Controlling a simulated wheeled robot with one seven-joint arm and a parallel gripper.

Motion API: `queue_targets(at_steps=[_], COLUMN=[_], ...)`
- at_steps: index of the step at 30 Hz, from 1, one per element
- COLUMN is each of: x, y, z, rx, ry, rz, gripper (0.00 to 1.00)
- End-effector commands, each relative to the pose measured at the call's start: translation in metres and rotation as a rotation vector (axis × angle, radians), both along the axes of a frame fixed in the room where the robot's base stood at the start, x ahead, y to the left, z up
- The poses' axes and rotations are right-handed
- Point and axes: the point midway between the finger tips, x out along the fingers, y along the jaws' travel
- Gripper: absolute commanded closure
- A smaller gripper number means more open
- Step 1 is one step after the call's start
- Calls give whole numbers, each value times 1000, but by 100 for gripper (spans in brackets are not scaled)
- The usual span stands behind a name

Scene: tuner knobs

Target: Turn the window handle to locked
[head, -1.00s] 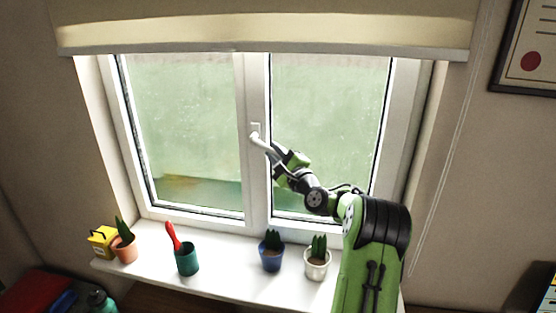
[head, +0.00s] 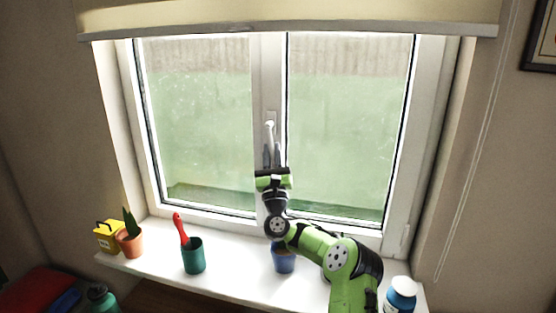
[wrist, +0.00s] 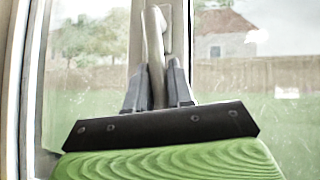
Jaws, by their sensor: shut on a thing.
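The white window handle (head: 269,132) is on the upright frame bar between the two panes. Its lever hangs almost straight down from its pivot. My gripper (head: 271,154) is below the pivot, shut on the lower part of the lever. In the wrist view the pale handle (wrist: 153,38) runs down between the two grey fingers of my gripper (wrist: 158,85), and its lower end is hidden between them.
Below, the white sill (head: 225,262) carries an orange pot (head: 130,245), a green cup (head: 194,257) with a red-handled tool, a blue pot (head: 283,262) partly behind my arm, and a blue-and-white bottle (head: 400,294).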

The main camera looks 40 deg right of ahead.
Motion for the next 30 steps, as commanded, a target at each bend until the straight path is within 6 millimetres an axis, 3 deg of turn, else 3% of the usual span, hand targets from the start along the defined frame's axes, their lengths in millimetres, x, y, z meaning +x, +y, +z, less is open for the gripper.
queue_targets(at_steps=[10,27,28,30], x=[9,11,11,11], y=[6,9,9,9], z=[-3,0,0,0], rx=[92,106,106,106], ry=[-115,-140,-140,-140], rz=[-1,2,2,2], gripper=[100,100,75,64])
